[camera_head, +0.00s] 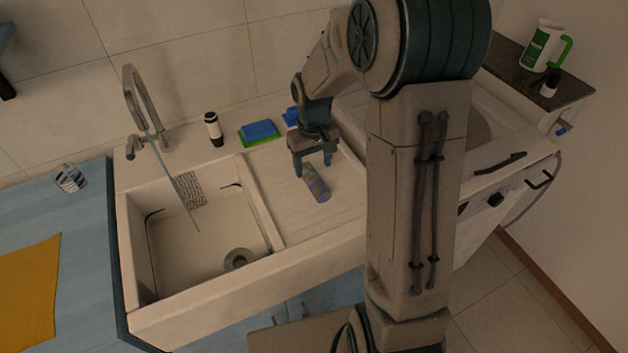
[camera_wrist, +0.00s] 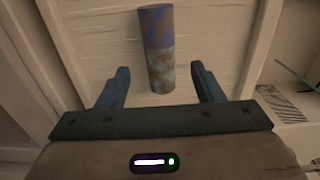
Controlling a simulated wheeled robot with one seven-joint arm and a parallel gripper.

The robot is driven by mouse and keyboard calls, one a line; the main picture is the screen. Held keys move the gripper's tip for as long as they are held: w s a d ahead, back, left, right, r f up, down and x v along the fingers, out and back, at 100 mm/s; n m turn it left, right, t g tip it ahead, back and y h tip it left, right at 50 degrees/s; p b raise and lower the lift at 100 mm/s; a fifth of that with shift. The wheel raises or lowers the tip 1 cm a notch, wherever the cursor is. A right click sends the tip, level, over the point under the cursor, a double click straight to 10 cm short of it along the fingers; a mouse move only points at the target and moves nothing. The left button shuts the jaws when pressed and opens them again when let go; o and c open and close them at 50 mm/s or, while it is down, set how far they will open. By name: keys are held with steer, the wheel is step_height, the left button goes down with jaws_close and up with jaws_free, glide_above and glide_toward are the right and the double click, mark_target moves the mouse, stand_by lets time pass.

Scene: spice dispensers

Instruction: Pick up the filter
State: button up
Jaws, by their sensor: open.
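The filter, as I take it, is a small blue and brownish cylinder (camera_head: 316,184) lying on the ridged drainboard to the right of the sink basin. It also shows in the wrist view as a mottled cylinder (camera_wrist: 157,48), its near end between and a little beyond my fingertips. My gripper (camera_head: 313,167) is above the drainboard at the cylinder's far end, fingers pointing down. In the wrist view my gripper (camera_wrist: 160,80) has its two fingers wide apart, one on each side of the cylinder's near end, with clear gaps. Nothing is held.
The sink basin (camera_head: 165,262) with a running faucet (camera_head: 140,105) is to the left. Behind are a white-and-black bottle (camera_head: 213,129), a blue sponge (camera_head: 260,130) on a green one, and another blue item (camera_head: 290,117). The drainboard's raised edges border the cylinder's area.

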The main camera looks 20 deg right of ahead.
mark_target(314, 177)
steer(key=shift+s+f+p, duration=0.15)
steer(key=shift+f+p, duration=0.4)
steer(key=shift+f, duration=2.35)
steer(key=c, duration=1.2)
steer(key=shift+o, duration=0.2)
steer(key=shift+r, duration=0.15)
